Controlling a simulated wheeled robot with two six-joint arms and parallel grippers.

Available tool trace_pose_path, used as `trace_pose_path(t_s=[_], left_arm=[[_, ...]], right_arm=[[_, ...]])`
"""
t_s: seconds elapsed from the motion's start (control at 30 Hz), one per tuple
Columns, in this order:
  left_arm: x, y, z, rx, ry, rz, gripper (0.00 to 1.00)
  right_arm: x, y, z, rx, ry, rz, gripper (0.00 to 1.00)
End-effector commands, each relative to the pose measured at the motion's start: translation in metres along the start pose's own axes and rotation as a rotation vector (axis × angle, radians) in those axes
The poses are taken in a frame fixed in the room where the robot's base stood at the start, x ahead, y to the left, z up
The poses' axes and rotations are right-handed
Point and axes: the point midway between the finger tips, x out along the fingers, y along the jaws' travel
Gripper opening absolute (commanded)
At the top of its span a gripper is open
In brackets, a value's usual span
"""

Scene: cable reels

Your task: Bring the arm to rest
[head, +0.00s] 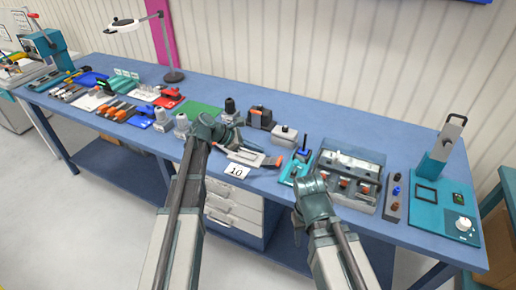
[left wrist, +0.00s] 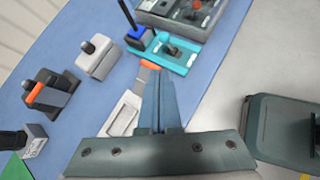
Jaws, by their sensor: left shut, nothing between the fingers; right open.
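My left arm comes up from the bottom of the head view, and its gripper (head: 238,147) points right over the bench. In the left wrist view its two fingers (left wrist: 160,88) are together with nothing between them. A pale flat tool with an orange end (left wrist: 125,112) lies below and beside the fingers; I cannot tell the gap. My right gripper (head: 312,187) is at the bench's front edge, by the teal tray. It is open; its fingertips are hard to make out from above. A dark arm part (left wrist: 292,132) shows at the right of the left wrist view.
The blue bench (head: 330,130) carries a teal tray (left wrist: 178,52), a grey parts box (head: 345,160), a teal panel (head: 440,215), a white block (head: 284,136) and an orange-topped block (head: 260,117). A lamp (head: 172,75) stands behind.

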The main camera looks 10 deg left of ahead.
Motion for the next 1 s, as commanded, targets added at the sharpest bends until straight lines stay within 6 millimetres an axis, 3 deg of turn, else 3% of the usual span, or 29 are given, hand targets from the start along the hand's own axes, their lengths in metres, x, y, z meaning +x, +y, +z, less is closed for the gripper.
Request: trace_pose_path(t_s=[0.23, 0.33, 0.47, 0.6, 0.7, 0.8, 1.0], left_arm=[[0.001, -0.001, 0.0, 0.003, 0.001, -0.001, 0.0], [0.007, -0.016, 0.002, 0.07, 0.028, -0.026, 0.0], [0.029, -0.073, 0.003, 0.358, 0.131, -0.14, 0.0], [0.046, -0.156, -0.006, 0.834, 0.265, -0.364, 0.0], [0.045, -0.206, -0.016, 1.169, 0.33, -0.552, 0.0], [0.037, -0.244, -0.026, 1.461, 0.366, -0.742, 0.0], [0.016, -0.284, -0.04, 1.843, 0.382, -1.045, 0.0]], right_arm=[[0.0, 0.0, 0.0, 0.0, 0.0, 0.0, 0.51], [0.0, 0.0, 0.0, 0.0, 0.0, 0.0, 0.51], [0.0, 0.0, 0.0, 0.0, 0.0, 0.0, 0.51], [0.0, 0.0, 0.0, 0.0, 0.0, 0.0, 0.51], [0.0, 0.0, 0.0, 0.0, 0.0, 0.0, 0.51], [0.0, 0.0, 0.0, 0.0, 0.0, 0.0, 0.51], [0.0, 0.0, 0.0, 0.0, 0.0, 0.0, 0.51]])
